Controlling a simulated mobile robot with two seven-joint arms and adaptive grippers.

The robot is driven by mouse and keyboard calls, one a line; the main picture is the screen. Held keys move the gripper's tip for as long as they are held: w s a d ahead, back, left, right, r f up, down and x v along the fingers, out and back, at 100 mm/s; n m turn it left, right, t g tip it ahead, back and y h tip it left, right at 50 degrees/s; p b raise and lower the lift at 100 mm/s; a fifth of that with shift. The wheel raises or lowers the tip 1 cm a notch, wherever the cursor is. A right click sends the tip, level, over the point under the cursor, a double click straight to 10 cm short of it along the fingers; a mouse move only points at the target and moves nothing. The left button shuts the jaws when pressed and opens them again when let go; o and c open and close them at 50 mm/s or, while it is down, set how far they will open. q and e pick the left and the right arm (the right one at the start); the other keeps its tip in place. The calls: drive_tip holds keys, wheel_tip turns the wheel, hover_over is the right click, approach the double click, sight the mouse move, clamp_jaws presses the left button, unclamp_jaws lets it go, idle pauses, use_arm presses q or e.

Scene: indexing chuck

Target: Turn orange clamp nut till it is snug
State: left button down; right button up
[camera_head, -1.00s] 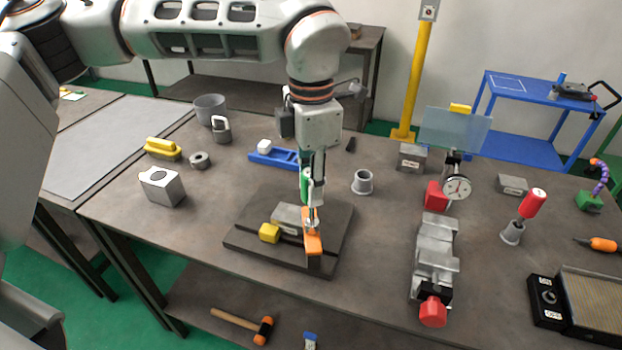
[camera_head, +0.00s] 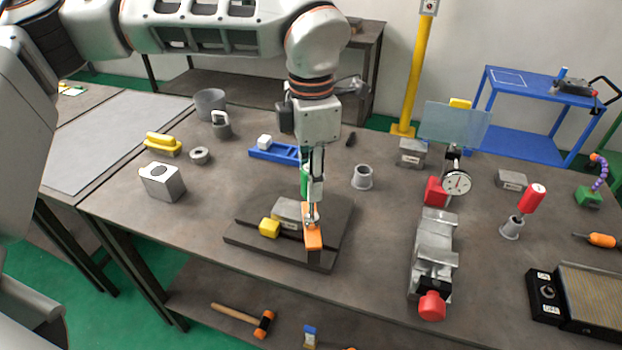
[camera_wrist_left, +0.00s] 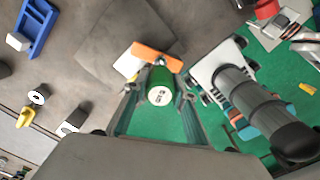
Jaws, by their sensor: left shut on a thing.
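The orange clamp (camera_head: 313,239) lies at the front right of a dark fixture plate (camera_head: 262,255), against a grey block (camera_head: 287,213). It also shows in the left wrist view (camera_wrist_left: 155,53). My left gripper (camera_head: 311,187) points down above the clamp, shut on an upright green-handled tool (camera_head: 304,182). In the left wrist view the tool's green handle (camera_wrist_left: 160,84), with a white labelled end, stands between the fingers. The tool's lower end and the nut are largely hidden, so I cannot tell how they meet. My right gripper is not in view.
A yellow block (camera_head: 269,228) sits on the plate's left part. A grey vise (camera_head: 433,258) with a red knob and a dial gauge (camera_head: 456,183) stand to the right. A blue holder (camera_head: 272,152) and a grey cup (camera_head: 362,178) are behind. Bare table lies left of the plate.

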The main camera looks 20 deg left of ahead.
use_arm(q)
drive_tip(key=shift+r+p, duration=0.45)
drive_tip(key=shift+r, duration=0.4)
